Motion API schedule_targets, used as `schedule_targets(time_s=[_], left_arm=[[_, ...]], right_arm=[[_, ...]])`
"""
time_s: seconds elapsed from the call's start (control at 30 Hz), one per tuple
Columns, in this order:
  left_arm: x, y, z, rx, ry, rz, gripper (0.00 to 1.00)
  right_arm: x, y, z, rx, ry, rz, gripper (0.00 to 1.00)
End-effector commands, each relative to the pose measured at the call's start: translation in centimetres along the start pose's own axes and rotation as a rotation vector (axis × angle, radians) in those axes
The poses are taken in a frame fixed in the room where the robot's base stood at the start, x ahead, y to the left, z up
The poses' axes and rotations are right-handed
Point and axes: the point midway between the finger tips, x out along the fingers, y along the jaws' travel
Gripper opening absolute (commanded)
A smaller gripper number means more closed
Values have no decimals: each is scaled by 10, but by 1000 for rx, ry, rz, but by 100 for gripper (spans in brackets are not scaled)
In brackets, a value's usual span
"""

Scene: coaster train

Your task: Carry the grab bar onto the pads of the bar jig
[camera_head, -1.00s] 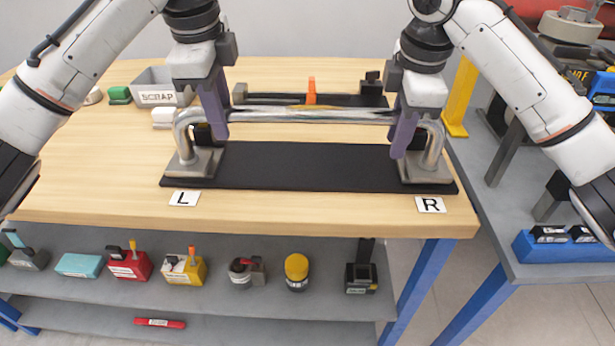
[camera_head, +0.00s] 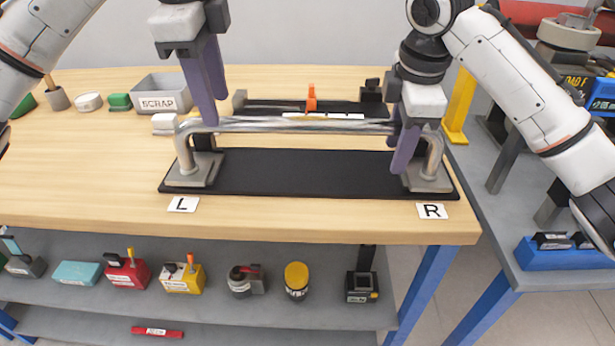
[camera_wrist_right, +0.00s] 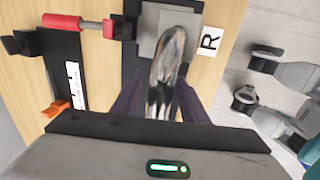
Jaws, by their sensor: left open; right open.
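The chrome grab bar (camera_head: 300,125) spans left to right above a black base (camera_head: 290,180), its bent ends coming down to grey square plates at the L and R labels. Its right leg also shows in the right wrist view (camera_wrist_right: 168,65). I cannot clearly tell flange from pad at the plates. My left gripper (camera_head: 214,112) is open, its fingertips at about bar height in the picture near the left bend; contact is unclear. My right gripper (camera_head: 399,157) is open, its fingers low beside the right end of the bar; in the wrist view they flank it.
Behind the bar lies a black fixture with an orange clamp (camera_head: 311,98) and an end block (camera_head: 371,90). A grey SCRAP bin (camera_head: 161,93) stands at back left. A yellow post (camera_head: 461,100) stands off the right edge. The wooden table (camera_head: 80,190) is clear at left.

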Motion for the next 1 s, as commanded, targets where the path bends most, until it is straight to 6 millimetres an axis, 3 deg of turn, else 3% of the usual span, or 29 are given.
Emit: schedule_targets(time_s=[0.03, 0.2, 0.47, 1.0], left_arm=[[-13, -1, 1, -2, -2, -5, 40], [-41, 0, 0, -2, -1, -3, 40], [-58, 0, 0, 0, 1, 1, 40], [-57, 0, 0, 0, 1, 1, 40]], right_arm=[[0, 0, 0, 0, 0, 0, 40], [0, 0, 0, 0, 0, 0, 40], [-5, 0, 0, 0, 0, 2, 40], [-103, 1, 1, 2, -1, 4, 40]])
